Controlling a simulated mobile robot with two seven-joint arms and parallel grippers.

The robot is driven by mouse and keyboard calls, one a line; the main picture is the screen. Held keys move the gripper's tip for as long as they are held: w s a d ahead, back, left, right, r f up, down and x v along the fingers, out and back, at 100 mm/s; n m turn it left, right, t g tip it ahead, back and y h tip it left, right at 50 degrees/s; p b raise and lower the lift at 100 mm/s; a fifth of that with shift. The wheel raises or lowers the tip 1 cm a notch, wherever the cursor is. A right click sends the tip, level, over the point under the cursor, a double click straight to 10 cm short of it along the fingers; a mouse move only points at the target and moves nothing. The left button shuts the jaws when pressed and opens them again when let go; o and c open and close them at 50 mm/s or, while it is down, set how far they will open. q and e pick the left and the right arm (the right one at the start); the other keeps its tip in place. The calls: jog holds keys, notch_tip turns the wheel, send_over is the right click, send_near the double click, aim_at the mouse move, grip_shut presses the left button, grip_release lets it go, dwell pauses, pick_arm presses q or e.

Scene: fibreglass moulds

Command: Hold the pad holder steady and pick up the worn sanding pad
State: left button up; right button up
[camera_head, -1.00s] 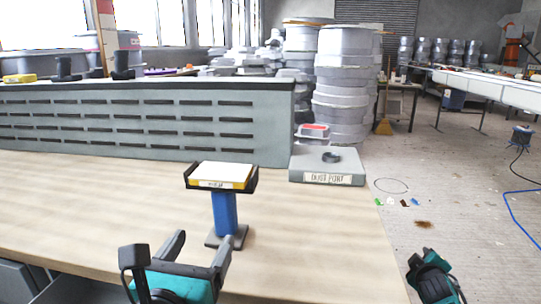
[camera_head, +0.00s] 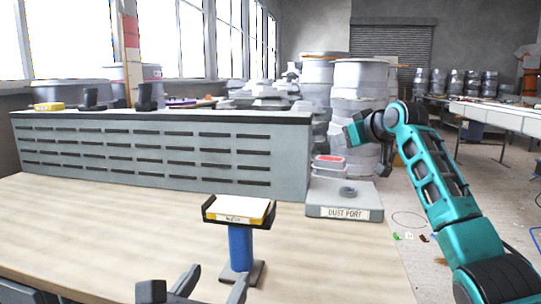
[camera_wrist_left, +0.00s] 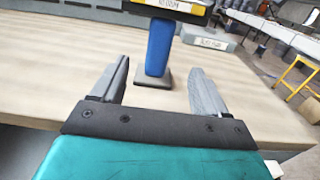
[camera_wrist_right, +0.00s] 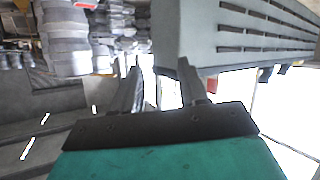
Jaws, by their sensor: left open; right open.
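The pad holder (camera_head: 240,247) is a blue post on a dark base, upright on the bench. Its dark cradle on top holds a sanding pad (camera_head: 243,208) with a pale top and a labelled yellow edge. In the left wrist view the blue post (camera_wrist_left: 160,47) stands beyond the fingertips. My left gripper (camera_head: 215,272) is open and empty, in front of the post and apart from it. My right gripper is raised high, far from the holder; in the right wrist view its fingers (camera_wrist_right: 159,68) are open with nothing between them.
A grey slotted box (camera_head: 160,155) runs along the back of the bench. A grey block labelled "DUST PORT" (camera_head: 344,212) sits at the bench's right corner, with a red-and-white container (camera_head: 329,165) behind it. The bench left of the holder is clear. Stacked grey moulds (camera_head: 358,95) stand behind.

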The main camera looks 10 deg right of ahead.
aim_at(237, 245)
jog(key=s+a+n+g+y, duration=0.1)
jog(key=s+a+n+g, duration=0.2)
jog(key=s+a, duration=0.2)
jog(key=s+a+r+n+g+y, duration=0.1)
jog(key=s+a+n+g, duration=0.2)
jog(key=s+a, duration=0.3)
jog(key=s+a+n+g, duration=0.4)
jog(key=s+a+g, duration=0.1)
jog(key=a, duration=0.4)
jog(key=shift+s+a+r+y, duration=0.15)
jog(key=shift+s+a+y, duration=0.05)
jog(key=shift+s, duration=0.2)
jog(key=shift+s+a+r+y, duration=0.1)
jog(key=shift+s+a+y, duration=0.1)
jog(key=shift+s, duration=0.15)
pick_arm(q)
jog(key=shift+w, duration=0.1)
pick_arm(e)
jog(key=shift+s+g, duration=0.25)
jog(key=shift+g, duration=0.05)
pick_arm(q)
jog(key=x, duration=1.2)
jog(key=shift+w+d+f, duration=0.1)
jog(key=shift+w+d, duration=0.05)
jog(key=shift+w, duration=0.2)
jog(key=c, duration=1.2)
